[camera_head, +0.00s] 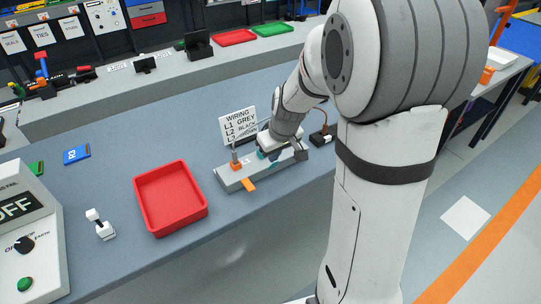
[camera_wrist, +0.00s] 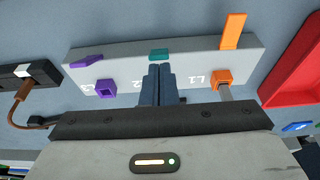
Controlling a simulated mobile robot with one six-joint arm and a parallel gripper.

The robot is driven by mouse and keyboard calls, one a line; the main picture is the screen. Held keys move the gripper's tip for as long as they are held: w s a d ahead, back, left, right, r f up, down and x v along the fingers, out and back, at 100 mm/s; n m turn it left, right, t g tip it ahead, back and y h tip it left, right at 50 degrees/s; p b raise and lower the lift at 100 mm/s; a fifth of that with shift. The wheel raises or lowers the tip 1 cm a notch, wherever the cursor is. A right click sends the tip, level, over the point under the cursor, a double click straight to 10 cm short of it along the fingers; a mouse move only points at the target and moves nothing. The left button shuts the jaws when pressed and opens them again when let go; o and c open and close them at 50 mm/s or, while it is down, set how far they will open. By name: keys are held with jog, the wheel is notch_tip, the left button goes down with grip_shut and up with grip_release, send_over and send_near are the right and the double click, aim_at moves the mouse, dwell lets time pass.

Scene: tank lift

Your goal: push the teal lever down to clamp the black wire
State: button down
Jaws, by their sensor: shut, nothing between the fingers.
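The teal lever (camera_wrist: 159,54) shows in the wrist view on the grey terminal block (camera_wrist: 195,58), between a purple lever (camera_wrist: 87,60) and an orange lever (camera_wrist: 232,31). My gripper (camera_wrist: 160,70) is shut and empty, its fingertips just short of the teal lever in the picture; I cannot tell whether they touch. The fingers cover the L2 terminal, and I cannot make out the black wire. In the head view my gripper (camera_head: 268,147) is over the right half of the block (camera_head: 232,179), and small teal parts show beside it.
A grey wire (camera_wrist: 225,93) sits at the orange L1 terminal (camera_wrist: 221,77). The purple L3 terminal (camera_wrist: 106,88) is at left, near a brown wire (camera_wrist: 20,112). A wiring sign (camera_head: 238,125) stands behind the block. A red tray (camera_head: 170,228) is to its left.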

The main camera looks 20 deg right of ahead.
jog(key=shift+s+d+f+b, duration=0.1)
jog(key=shift+s+f+b, duration=0.05)
jog(key=shift+b, duration=0.65)
jog(key=shift+s+t+b, duration=0.1)
jog(key=shift+t+b, duration=0.2)
jog(key=shift+b, duration=0.1)
